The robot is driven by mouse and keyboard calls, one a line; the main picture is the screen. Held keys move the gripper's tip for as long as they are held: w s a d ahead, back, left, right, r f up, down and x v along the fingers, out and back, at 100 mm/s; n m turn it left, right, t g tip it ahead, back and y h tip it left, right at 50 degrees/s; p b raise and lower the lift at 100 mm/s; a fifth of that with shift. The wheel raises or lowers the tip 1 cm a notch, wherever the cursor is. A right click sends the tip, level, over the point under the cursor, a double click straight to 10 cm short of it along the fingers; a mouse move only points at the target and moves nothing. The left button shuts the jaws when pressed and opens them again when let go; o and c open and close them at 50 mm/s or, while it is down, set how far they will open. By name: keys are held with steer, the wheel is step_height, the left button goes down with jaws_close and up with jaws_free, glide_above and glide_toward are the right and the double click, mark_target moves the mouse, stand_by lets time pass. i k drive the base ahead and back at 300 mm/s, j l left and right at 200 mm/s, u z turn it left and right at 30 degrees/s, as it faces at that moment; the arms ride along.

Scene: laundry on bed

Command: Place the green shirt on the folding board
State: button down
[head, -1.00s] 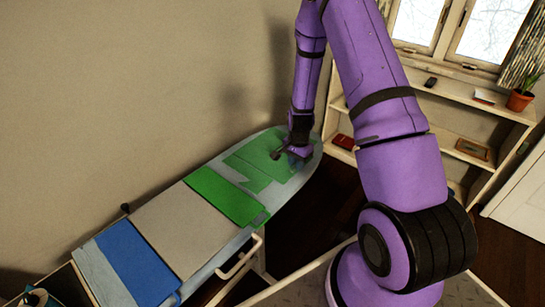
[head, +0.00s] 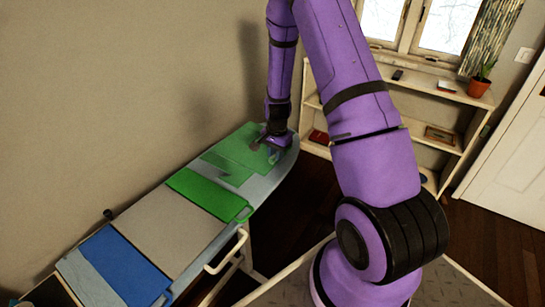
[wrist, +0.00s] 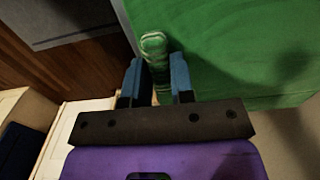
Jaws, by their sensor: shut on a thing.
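Green cloth, the green shirt (head: 238,156), lies at the far, rounded end of a long pale blue board in the head view. A flat grey panel (head: 160,222), which looks like the folding board, lies beyond that on the near side. My gripper (head: 268,142) is low over the far end. In the wrist view my gripper (wrist: 155,82) is shut on a bunched green fold (wrist: 154,48), with a wide green surface (wrist: 230,45) to its right.
A wall stands close on the left. White shelves (head: 440,145) with a potted plant (head: 480,80) stand at the back right.

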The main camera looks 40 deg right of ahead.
mark_target(167, 224)
steer(key=k+j, duration=0.45)
steer(key=k+j+u, duration=0.3)
steer(key=j+u, duration=0.3)
steer(key=j, duration=0.15)
steer(key=i+l, duration=0.35)
